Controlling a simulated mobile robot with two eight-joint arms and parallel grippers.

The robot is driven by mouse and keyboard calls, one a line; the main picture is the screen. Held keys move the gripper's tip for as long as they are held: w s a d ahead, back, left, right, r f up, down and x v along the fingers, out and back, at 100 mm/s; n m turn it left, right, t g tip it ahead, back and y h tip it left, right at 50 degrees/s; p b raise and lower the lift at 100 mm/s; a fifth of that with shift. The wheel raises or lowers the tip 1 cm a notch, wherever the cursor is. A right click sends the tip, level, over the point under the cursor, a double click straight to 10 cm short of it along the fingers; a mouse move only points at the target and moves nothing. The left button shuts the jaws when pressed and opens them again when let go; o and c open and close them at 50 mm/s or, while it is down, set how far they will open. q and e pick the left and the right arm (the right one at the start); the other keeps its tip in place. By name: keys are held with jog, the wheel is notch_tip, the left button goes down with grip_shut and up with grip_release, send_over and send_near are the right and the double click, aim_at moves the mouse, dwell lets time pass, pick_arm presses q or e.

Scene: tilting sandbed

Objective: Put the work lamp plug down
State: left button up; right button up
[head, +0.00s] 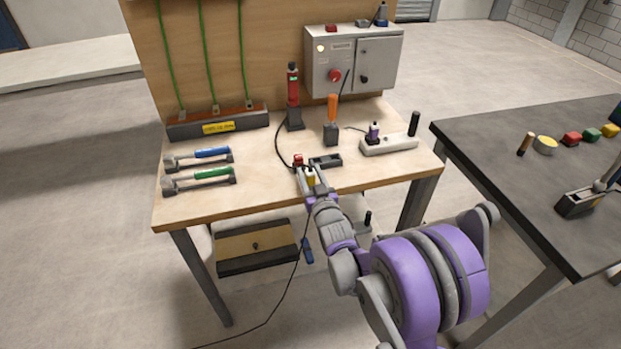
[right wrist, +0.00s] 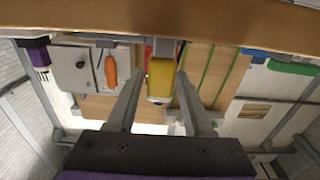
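My right gripper (head: 308,176) is over the front part of the wooden workbench (head: 262,190). Its two fingers close on the sides of a yellow plug (right wrist: 161,75), which also shows between them in the head view (head: 311,178). A thin dark cable runs from near the gripper over the bench's front edge to the floor. A red piece (head: 298,159) sits just beyond the fingertips, and a dark cable from the red lamp-like tool (head: 293,85) leads toward it. Whether the yellow plug touches the bench is hidden. My left gripper is out of view.
A black block (head: 326,161) lies just right of the fingertips. A pale socket strip (head: 389,144) and an orange-handled tool (head: 332,110) stand beyond. The bench between hammers and gripper is clear.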

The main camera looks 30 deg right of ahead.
grip_shut()
jog(key=shift+r, duration=0.25)
notch_tip(320, 180, up, 9)
jog(key=shift+w+a+f+p, duration=0.1)
jog(key=shift+a+f+p, duration=0.05)
jog(key=shift+p, duration=0.8)
jog(key=w+a+n+y+p, duration=0.1)
jog(key=w+a+y+p, duration=0.1)
jog(key=a, duration=0.5)
jog(key=w+a+n+y+p, duration=0.1)
jog(key=w+a+y+p, duration=0.1)
jog(key=a, duration=0.6)
jog(key=shift+w+a+f+n+t+p, duration=0.25)
jog(key=shift+w+f+n+p, duration=0.35)
jog(key=shift+p, duration=0.6)
